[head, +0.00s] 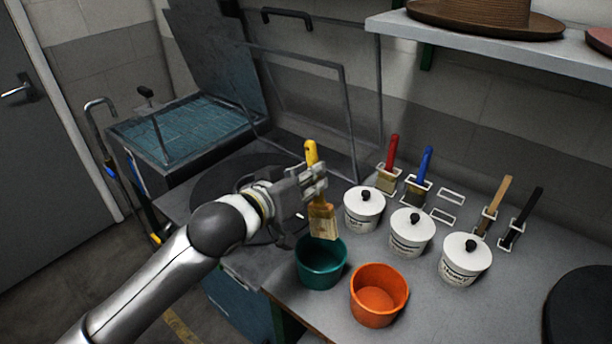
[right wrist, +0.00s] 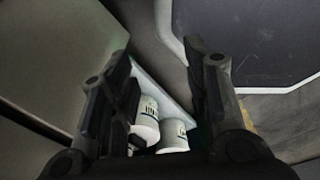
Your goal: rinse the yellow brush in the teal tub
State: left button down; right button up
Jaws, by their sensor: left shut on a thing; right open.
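In the head view my left gripper (head: 312,186) is shut on the yellow brush (head: 311,152) around its handle. The brush is upright with its bristles pointing down, just above the rim of the teal tub (head: 321,275). The bristle tip overlaps the tub's back edge in the picture; I cannot tell whether it is inside. The teal tub stands at the table's front left edge, and its inside looks dark. My right gripper (right wrist: 165,95) shows only in the right wrist view, open, with nothing between its fingers.
An orange tub (head: 379,308) stands right of the teal one. Several white lidded pots (head: 410,232) stand behind. Red (head: 391,152), blue (head: 426,161), tan (head: 500,193) and black (head: 527,209) handled brushes stand in wire holders; one holder pair (head: 445,206) is empty. A shelf (head: 495,42) overhangs the back.

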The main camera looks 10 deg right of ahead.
pick_arm(q)
jog(key=shift+f, duration=0.6)
notch_tip(320, 180, down, 11)
jog(key=b, duration=1)
jog(key=shift+w+b, duration=0.15)
jog(key=shift+b, duration=0.2)
pick_arm(e)
notch_tip(320, 180, down, 11)
jog(key=w, duration=0.1)
jog(key=shift+w+r, duration=0.1)
jog(key=shift+w, duration=0.1)
dwell(0.7)
